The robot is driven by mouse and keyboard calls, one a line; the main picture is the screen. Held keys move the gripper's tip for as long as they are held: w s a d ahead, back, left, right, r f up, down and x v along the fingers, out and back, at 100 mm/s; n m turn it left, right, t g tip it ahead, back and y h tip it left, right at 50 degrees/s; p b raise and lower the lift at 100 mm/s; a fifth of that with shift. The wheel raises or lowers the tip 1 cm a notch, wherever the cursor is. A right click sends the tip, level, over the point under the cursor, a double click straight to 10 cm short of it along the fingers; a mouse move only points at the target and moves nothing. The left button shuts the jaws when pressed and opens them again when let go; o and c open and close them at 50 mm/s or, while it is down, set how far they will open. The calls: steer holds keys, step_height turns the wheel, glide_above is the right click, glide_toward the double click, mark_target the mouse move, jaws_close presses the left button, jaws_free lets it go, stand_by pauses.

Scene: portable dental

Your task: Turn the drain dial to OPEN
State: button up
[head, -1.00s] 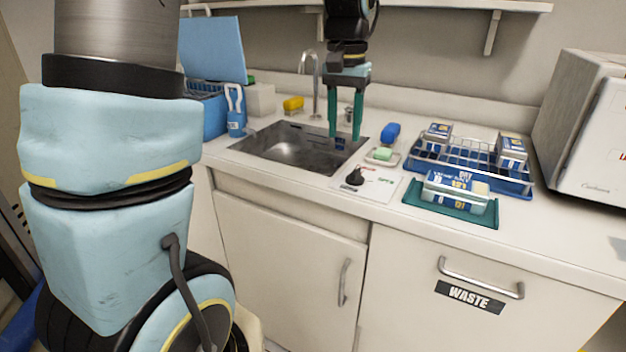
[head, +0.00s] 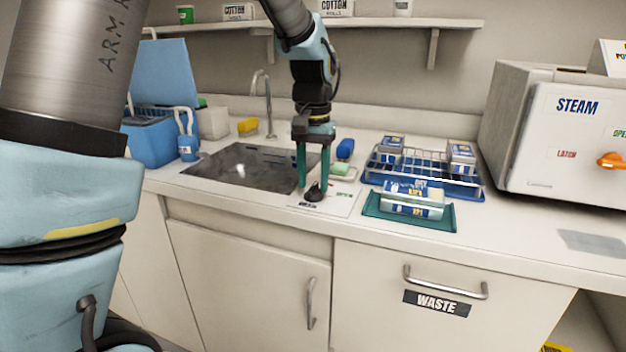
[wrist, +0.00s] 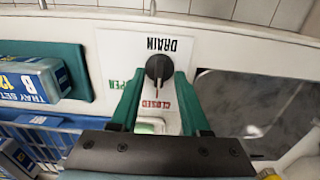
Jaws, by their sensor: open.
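The drain dial (head: 314,194) is a black knob on a white plate (head: 340,203) at the counter's front edge, right of the sink. In the wrist view the dial (wrist: 158,68) has a red pointer line aimed at the red word CLOSED (wrist: 155,105). The green word OPEN (wrist: 127,86) is on the left there, partly covered by a finger. My gripper (head: 313,184) is open, pointing down over the dial. In the wrist view my gripper's green fingers (wrist: 160,80) lie on either side of the dial with gaps; whether they touch it cannot be told.
The sink (head: 240,168) with its faucet (head: 266,100) is left of the dial. Green soap (head: 340,169) and a blue item (head: 345,149) are behind it. A teal tray (head: 440,220) with boxes and a blue rack (head: 470,190) stand to the right. A steam unit (head: 540,130) is farther right.

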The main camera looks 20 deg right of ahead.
steer(key=shift+f, duration=0.45)
steer(key=shift+c, duration=0.2)
jaws_close()
